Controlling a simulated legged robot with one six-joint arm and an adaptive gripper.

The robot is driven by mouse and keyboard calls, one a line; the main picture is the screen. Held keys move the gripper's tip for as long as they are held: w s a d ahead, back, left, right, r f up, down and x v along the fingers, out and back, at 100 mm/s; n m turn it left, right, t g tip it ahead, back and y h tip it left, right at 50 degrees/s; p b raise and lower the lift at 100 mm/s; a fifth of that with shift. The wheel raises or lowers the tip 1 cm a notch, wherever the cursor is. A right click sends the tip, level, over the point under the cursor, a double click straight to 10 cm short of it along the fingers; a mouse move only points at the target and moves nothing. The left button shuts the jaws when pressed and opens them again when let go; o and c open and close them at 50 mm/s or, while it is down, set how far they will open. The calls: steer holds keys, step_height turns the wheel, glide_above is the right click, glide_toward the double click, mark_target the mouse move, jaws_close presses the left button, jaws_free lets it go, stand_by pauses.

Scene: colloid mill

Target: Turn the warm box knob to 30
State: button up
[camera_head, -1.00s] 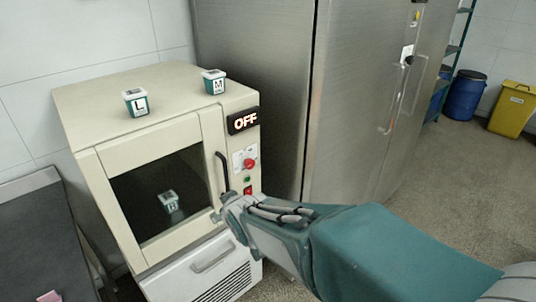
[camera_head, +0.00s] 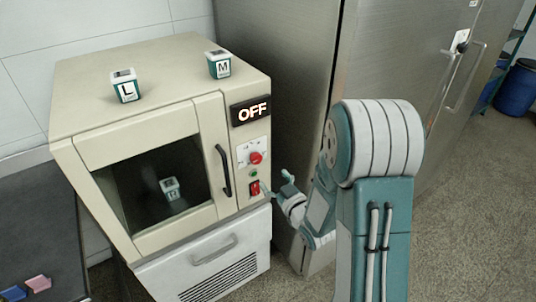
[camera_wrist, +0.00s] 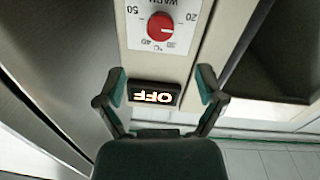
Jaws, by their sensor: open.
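The warm box (camera_head: 160,60) is a cream cabinet with a dark window door. Its red knob (camera_head: 256,158) sits on a white dial plate on the right front panel, below a display reading OFF (camera_head: 251,112). The wrist view shows the knob (camera_wrist: 161,26) upside down, with WARM, 20, 30, 40 and 50 around it; I cannot tell its setting surely. My gripper (camera_head: 280,186) is just right of the panel, below the knob's height. In the wrist view my gripper (camera_wrist: 161,74) is open and empty, its fingers on either side of the display in the picture.
A red switch (camera_head: 254,188) and green light (camera_head: 254,173) lie below the knob. The black door handle (camera_head: 223,170) stands left of the panel. Containers L (camera_head: 126,87) and M (camera_head: 218,65) stand on top; another is behind the window. A steel cabinet (camera_head: 400,70) is close on the right.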

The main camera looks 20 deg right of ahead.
mark_target(258, 159)
steer(key=w, duration=0.1)
steer(key=w+a, duration=0.2)
steer(key=w, duration=0.1)
steer(key=shift+a, duration=0.25)
steer(key=w, duration=0.5)
steer(key=shift+w+d, duration=0.1)
steer(key=shift+d, duration=0.3)
steer(key=shift+w+a, duration=0.15)
steer(key=shift+w, duration=0.1)
steer(key=shift+w+a, duration=0.2)
steer(key=shift+a, duration=0.5)
steer(key=shift+d, duration=0.4)
steer(key=c, duration=1.2)
